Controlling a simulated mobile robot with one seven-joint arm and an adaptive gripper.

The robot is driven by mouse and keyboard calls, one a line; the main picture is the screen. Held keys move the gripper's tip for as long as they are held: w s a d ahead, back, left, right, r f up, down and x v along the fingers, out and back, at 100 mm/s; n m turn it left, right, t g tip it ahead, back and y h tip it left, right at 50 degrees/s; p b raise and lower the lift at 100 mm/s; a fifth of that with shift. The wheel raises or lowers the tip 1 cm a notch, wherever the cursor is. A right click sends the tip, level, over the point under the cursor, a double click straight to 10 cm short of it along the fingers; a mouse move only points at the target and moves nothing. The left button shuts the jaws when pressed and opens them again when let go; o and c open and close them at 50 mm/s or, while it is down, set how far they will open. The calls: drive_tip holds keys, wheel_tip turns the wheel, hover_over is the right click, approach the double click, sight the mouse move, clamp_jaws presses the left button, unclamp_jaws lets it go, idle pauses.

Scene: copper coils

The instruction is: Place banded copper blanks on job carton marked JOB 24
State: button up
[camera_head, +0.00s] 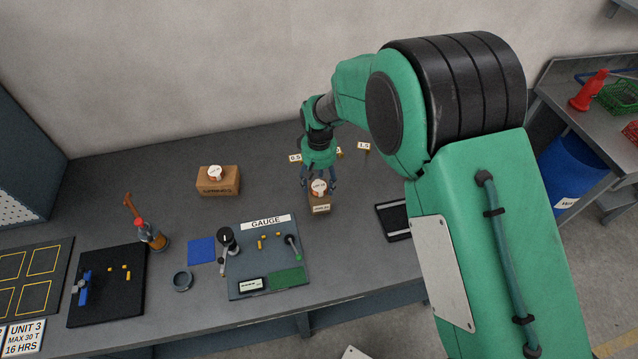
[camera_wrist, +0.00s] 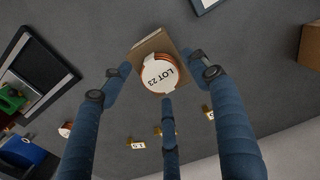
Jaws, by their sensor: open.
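A small brown carton (camera_head: 320,209) stands on the bench right below my gripper, and its front label is too small to read. A copper coil with a white round label (camera_head: 318,187) rests on it; in the wrist view the coil's label (camera_wrist: 159,76) reads LOT 23, above the carton top (camera_wrist: 153,43). My gripper (camera_head: 319,182) is open, its three blue fingers spread around the coil with gaps visible in the wrist view. A bigger brown carton (camera_head: 217,187) stands to the left with a white-labelled coil (camera_head: 215,172) on top. I cannot read JOB 24 anywhere.
Small number tags (camera_head: 364,147) stand behind my gripper. Another white-labelled coil (camera_wrist: 65,130) lies at left in the wrist view. A GAUGE board (camera_head: 262,285) with small parts lies in front, and a black-framed tray (camera_head: 393,220) to the right. Bench between the cartons is clear.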

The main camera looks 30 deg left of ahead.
sight(320, 186)
wheel_tip(320, 186, up, 11)
drive_tip(key=shift+p, duration=0.4)
drive_tip(key=shift+r, duration=0.1)
idle(0.5)
idle(0.3)
drive_tip(key=d+r+m+t+y, duration=0.1)
drive_tip(key=d+r+m, duration=0.1)
drive_tip(key=d+r, duration=1.1)
drive_tip(key=d+r+m+t, duration=0.1)
drive_tip(key=d+r+m, duration=0.2)
drive_tip(key=d+r, duration=1.05)
drive_tip(key=s+d+r+m+t, duration=0.1)
drive_tip(key=s+d, duration=0.3)
drive_tip(key=d, duration=0.6)
drive_tip(key=s+d+r+m+t, duration=0.1)
drive_tip(key=s+d+m, duration=0.1)
drive_tip(key=s+d, duration=0.5)
drive_tip(key=s+d+f+m+t+h, duration=0.1)
drive_tip(key=s+d+m, duration=0.1)
drive_tip(key=s+d, duration=0.7)
drive_tip(key=d, duration=0.3)
drive_tip(key=shift+s+f+m+t, duration=0.15)
drive_tip(key=shift+s+m+t, duration=0.15)
drive_tip(key=shift+s+m, duration=0.1)
